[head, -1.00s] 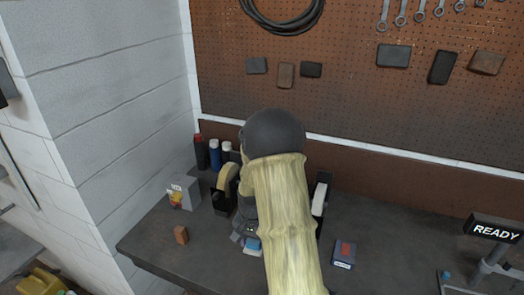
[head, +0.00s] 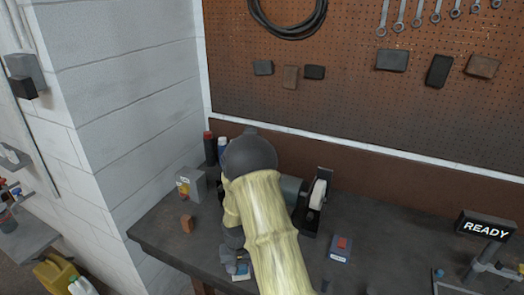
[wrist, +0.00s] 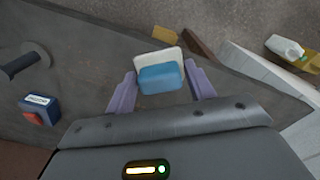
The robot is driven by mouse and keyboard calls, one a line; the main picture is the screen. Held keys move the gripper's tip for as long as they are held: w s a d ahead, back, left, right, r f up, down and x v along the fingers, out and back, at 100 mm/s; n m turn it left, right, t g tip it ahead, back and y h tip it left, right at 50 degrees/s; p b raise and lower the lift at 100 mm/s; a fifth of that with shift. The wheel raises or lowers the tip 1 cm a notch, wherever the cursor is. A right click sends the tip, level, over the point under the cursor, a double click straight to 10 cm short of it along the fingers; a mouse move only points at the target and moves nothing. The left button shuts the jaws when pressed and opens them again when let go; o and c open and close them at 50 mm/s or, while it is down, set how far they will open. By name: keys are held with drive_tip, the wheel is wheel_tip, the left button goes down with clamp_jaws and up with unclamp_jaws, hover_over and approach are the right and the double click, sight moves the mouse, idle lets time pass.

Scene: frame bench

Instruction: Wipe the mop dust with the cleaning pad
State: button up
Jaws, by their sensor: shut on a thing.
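The cleaning pad, a blue block with a white layer, is between the fingers of my gripper (wrist: 162,84) in the wrist view (wrist: 160,78). My gripper is shut on it, with one purple finger at each side. In the head view the pad (head: 240,271) shows low at the front edge of the dark workbench (head: 165,238), beside my forearm. I cannot tell whether it touches the bench top. I make out no mop dust in either view; my arm hides part of the bench.
Bottles (head: 210,148) stand behind. A blue and red box (head: 340,247) lies to the right, near a READY sign (head: 486,229).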

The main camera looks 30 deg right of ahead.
drive_tip(key=a+f+n+b, duration=0.3)
drive_tip(key=a+f+b, duration=0.2)
drive_tip(key=f+b, duration=0.4)
wheel_tip(320, 180, down, 6)
drive_tip(key=shift+s+a+r+n, duration=0.15)
drive_tip(key=shift+a+r+n, duration=0.15)
drive_tip(key=shift+n, duration=0.1)
drive_tip(key=shift+s, duration=0.1)
